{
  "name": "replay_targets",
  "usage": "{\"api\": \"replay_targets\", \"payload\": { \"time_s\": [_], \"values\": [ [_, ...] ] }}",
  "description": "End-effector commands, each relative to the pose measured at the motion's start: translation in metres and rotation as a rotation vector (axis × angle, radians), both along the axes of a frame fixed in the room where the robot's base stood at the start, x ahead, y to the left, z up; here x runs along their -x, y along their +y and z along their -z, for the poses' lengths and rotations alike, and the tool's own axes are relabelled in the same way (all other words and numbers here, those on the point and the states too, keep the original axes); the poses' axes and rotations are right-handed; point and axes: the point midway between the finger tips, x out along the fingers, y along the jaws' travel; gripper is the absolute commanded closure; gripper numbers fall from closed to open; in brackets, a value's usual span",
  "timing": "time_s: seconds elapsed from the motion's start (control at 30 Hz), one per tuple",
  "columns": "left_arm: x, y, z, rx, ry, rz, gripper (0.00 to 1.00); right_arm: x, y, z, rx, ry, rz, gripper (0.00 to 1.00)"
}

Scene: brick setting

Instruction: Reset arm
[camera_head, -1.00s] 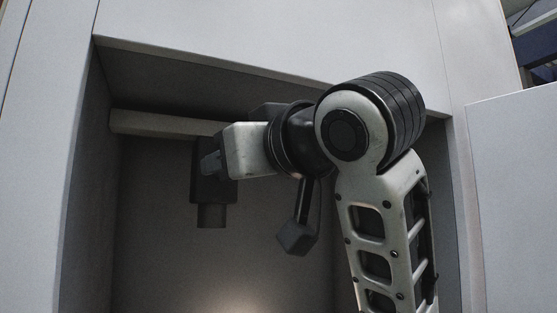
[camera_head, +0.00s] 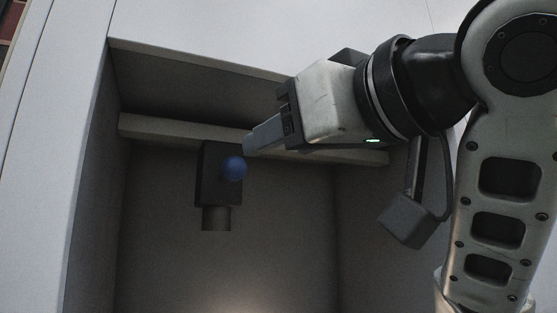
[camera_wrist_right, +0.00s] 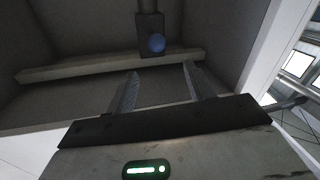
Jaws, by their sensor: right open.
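My right arm comes in from the right in the head view. Its gripper (camera_head: 252,143) points left, in front of a recess in a pale wall. In the right wrist view the two fingers of the right gripper (camera_wrist_right: 157,88) stand apart with nothing between them. A dark box-shaped fitting (camera_head: 207,185) with a blue ball-like knob (camera_head: 234,169) sits inside the recess. The knob also shows in the right wrist view (camera_wrist_right: 157,43), beyond the fingertips and apart from them. My left gripper is not in view.
The recess (camera_head: 150,240) has side walls and a horizontal beam (camera_head: 165,129) across its upper part, behind the fitting. A pale wall (camera_head: 230,30) frames it above. The lower part of the recess looks empty.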

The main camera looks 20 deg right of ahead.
Motion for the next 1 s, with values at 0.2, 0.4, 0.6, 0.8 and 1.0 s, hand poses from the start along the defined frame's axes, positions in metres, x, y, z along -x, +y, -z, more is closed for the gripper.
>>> {"api": "replay_targets", "payload": {
  "time_s": [0.2, 0.4, 0.6, 0.8, 1.0],
  "values": [
    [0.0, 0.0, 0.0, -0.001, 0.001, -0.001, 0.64, 0.0, 0.0, 0.0, 0.0, 0.001, -0.001, 0.47],
    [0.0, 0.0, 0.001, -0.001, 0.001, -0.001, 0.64, -0.032, 0.0, 0.035, -0.003, 0.073, -0.006, 0.47],
    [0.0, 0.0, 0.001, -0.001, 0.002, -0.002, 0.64, -0.097, -0.003, 0.141, -0.02, 0.257, -0.007, 0.47],
    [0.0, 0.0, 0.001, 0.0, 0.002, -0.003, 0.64, -0.129, -0.012, 0.27, -0.035, 0.453, 0.016, 0.47],
    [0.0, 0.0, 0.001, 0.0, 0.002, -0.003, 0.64, -0.117, -0.025, 0.401, -0.035, 0.652, 0.065, 0.47]
  ]
}}
